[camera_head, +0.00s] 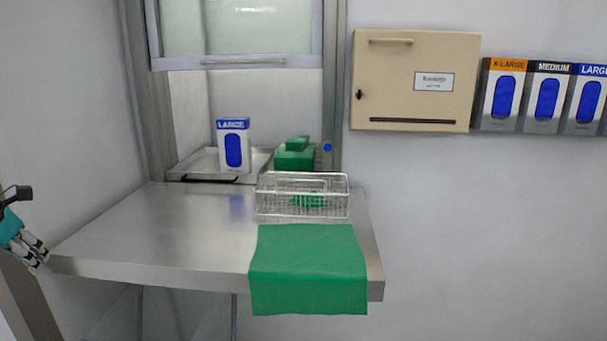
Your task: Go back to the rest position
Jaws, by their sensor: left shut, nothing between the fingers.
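My left gripper (36,254) shows at the left edge of the head view, beside the left front corner of the steel table (150,225). It is shut with nothing in it. My right gripper is not in view.
A green cloth (308,262) hangs over the table's front edge. Behind it is a wire basket (268,202) with something green inside. A steel tray (200,168) in the hatch holds a LARGE glove box (233,148); green packs (294,158) are beside it. The table's left half is clear.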

